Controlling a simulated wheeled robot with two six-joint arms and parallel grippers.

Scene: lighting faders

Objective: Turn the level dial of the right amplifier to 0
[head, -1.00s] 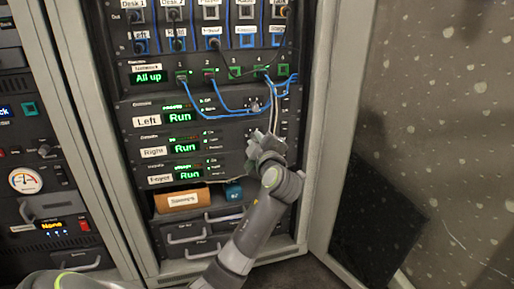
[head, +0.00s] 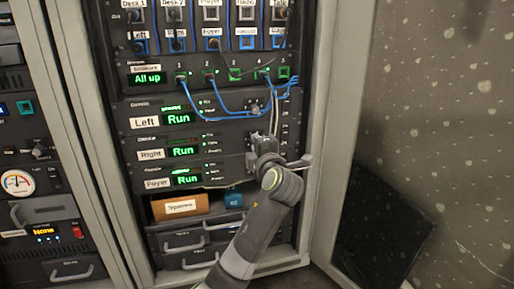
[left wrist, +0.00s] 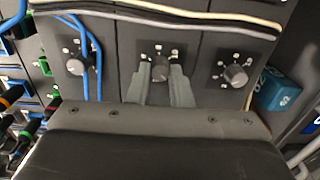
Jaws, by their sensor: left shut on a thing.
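The right amplifier (head: 181,151) is the middle of three stacked amplifier units and its green display reads Run. In the head view my left gripper (head: 264,143) is against the right part of the amplifier front. My right gripper is not in view.
The left amplifier's dial (left wrist: 77,66) and the foyer amplifier's dial (left wrist: 236,75) flank the held one. Blue cables (head: 228,113) hang over the left amplifier, and pale cables (left wrist: 170,12) run close to the dials. An orange-brown box (head: 181,205) sits on the shelf below.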

